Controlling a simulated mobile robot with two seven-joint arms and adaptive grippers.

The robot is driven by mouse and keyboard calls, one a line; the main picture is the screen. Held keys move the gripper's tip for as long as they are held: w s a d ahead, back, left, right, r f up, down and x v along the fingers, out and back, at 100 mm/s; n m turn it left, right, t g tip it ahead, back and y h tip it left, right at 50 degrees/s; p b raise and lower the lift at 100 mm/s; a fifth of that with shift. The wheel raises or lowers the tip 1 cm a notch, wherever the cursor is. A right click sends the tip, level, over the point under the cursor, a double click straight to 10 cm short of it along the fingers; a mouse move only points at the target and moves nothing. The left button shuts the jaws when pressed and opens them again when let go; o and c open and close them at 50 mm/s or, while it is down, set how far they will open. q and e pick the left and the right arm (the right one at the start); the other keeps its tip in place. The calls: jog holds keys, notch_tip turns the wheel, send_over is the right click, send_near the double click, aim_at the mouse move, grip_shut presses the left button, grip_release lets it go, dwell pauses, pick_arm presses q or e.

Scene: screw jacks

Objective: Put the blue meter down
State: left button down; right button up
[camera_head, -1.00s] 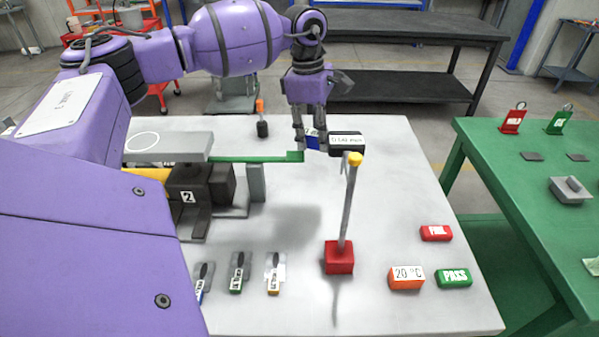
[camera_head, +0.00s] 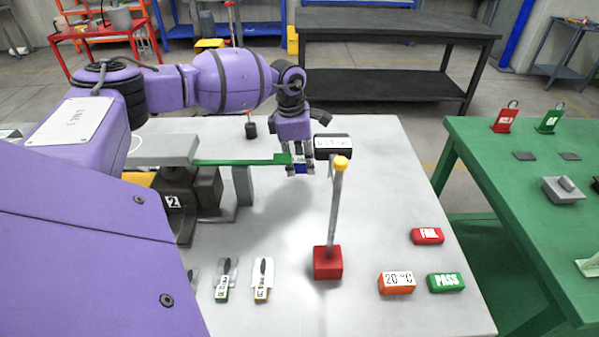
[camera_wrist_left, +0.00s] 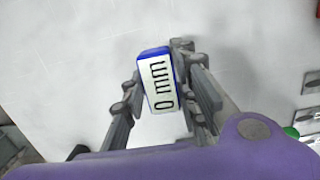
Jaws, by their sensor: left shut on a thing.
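The blue meter (camera_head: 299,167) is a small blue block with a white label. My left gripper (camera_head: 300,170) is shut on it, over the grey table beside the red-based post. In the left wrist view the meter (camera_wrist_left: 158,80) sits between the fingers of my left gripper (camera_wrist_left: 165,88), its label reading "0 mm". I cannot tell whether the meter's underside touches the table. My right gripper is not in view.
The red-based post (camera_head: 327,262) with a black display (camera_head: 333,147) stands just right of the meter. A green bar (camera_head: 240,161) reaches close on the left. FAIL (camera_head: 427,236), PASS (camera_head: 446,283) and 20 °C (camera_head: 397,283) blocks lie front right. The table (camera_head: 390,170) is clear at back right.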

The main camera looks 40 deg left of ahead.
aim_at(300, 172)
pick_arm(q)
jog(key=shift+f, duration=2.2)
jog(key=shift+f, duration=0.1)
jog(key=c, duration=1.6)
grip_release()
jog(key=shift+c, duration=0.2)
